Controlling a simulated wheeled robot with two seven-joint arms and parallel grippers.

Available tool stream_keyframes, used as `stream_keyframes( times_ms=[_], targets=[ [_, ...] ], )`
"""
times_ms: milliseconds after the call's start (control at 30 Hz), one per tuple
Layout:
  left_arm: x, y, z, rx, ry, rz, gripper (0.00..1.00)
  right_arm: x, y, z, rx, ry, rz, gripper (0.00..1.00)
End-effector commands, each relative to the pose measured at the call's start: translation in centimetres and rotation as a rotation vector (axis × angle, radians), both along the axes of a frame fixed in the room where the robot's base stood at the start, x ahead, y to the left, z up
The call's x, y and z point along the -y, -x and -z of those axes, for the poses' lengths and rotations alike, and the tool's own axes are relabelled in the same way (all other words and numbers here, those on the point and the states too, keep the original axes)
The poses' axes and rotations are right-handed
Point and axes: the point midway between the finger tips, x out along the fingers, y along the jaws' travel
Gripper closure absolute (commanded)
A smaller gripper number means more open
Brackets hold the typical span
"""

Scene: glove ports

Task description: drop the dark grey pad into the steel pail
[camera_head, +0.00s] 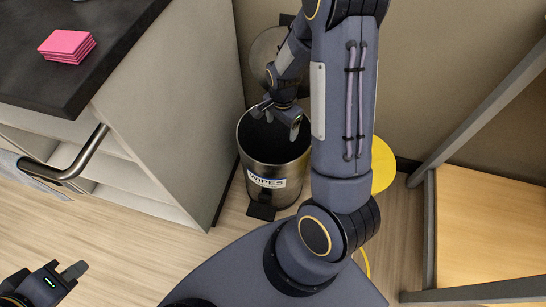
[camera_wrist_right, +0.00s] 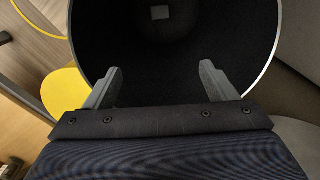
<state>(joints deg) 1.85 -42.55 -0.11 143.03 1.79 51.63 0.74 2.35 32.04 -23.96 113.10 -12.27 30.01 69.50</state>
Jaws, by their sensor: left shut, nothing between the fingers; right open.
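The steel pail (camera_head: 287,162) stands on the floor beside the cabinet, upright, its round lid (camera_head: 264,52) raised behind it and a label on its front. My right gripper (camera_head: 279,117) is over the pail's mouth, pointing down, open and empty. In the right wrist view the open fingers (camera_wrist_right: 160,72) show against the pail's dark inside (camera_wrist_right: 235,40). A small grey square (camera_wrist_right: 160,13), which looks like the dark grey pad, lies inside the pail, apart from the fingers. My left gripper (camera_head: 66,274) is shut and empty at the lower left.
A pink pad stack (camera_head: 67,45) lies on the dark counter (camera_head: 120,22) at the upper left. The cabinet has a metal handle (camera_head: 85,158). A yellow round thing (camera_head: 383,166) stands right of the pail. A framed wooden shelf (camera_head: 475,230) is at the right.

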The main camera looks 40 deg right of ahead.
Motion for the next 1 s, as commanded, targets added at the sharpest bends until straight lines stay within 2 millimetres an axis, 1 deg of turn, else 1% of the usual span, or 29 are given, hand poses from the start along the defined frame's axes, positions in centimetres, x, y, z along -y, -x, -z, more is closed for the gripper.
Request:
stream_keyframes(
  times_ms=[33,200,300,400,500,1000],
  targets=[
    [0.0,0.0,-0.7,0.0,0.0,0.0,1.0,0.0,-0.1,-1.3,0.004,0.0,0.0,0.21],
    [0.0,0.0,-2.1,0.0,0.0,0.0,1.0,0.0,-0.1,-4.4,0.004,-0.001,0.0,0.21],
    [0.0,0.0,-2.6,0.0,0.0,0.0,1.0,0.0,-0.1,-5.7,0.003,0.0,0.0,0.21],
    [0.0,0.0,-2.9,0.0,0.0,0.0,1.0,0.0,0.0,-6.5,0.002,0.001,0.0,0.21],
    [0.0,0.0,-3.0,0.0,0.0,0.0,1.0,0.0,0.0,-6.9,0.001,0.0,0.0,0.21],
    [0.0,0.0,-2.9,0.0,0.0,0.0,1.0,-0.1,0.0,-7.1,0.005,-0.005,-0.005,0.21]
  ],
)
